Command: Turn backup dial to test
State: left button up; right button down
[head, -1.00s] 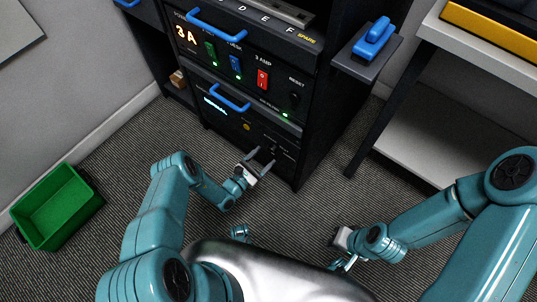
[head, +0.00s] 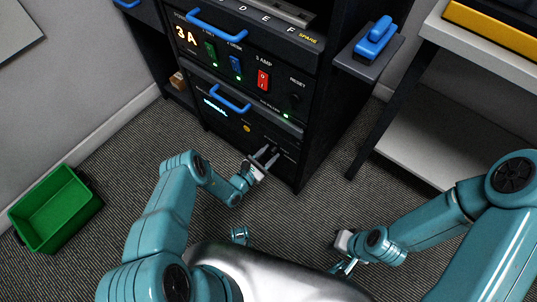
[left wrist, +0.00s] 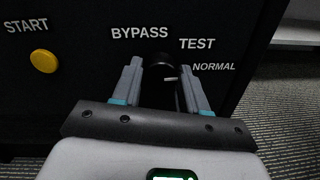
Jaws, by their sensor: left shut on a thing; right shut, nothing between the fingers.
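The backup dial (left wrist: 158,77) is a black knob on the dark lower panel in the left wrist view. The labels BYPASS, TEST and NORMAL stand around its top and right, and its white mark points right, toward NORMAL. My left gripper (left wrist: 163,82) is shut on the dial, one grey finger on each side of it. In the head view my left gripper (head: 266,157) is at the panel's lower right, and the dial is mostly hidden by the fingers. My right gripper (head: 342,266) is shut and empty, low over the carpet, far from the panel.
A yellow START button (left wrist: 43,61) is left of the dial. Above are a blue handle (head: 230,98), a red switch (head: 263,79) and a lit display (head: 215,105). A green bin (head: 56,208) stands on the floor at left. A white shelf (head: 430,130) stands at right.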

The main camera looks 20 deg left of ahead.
pick_arm(q)
jog(key=shift+f, duration=0.1)
jog(key=n+b, duration=0.3)
jog(key=n, duration=0.1)
jog(key=shift+f+n, duration=0.1)
jog(key=shift+n, duration=0.2)
jog(key=shift+n+b, duration=0.85)
jog(key=shift+n, duration=1.15)
jog(key=o, duration=1.1)
jog(key=shift+c, duration=0.2)
jog(key=shift+a, duration=0.1)
jog(key=p+v, duration=0.3)
jog(key=v, duration=1.3)
jog(key=shift+s+f, duration=0.2)
jog(key=shift+f, duration=0.05)
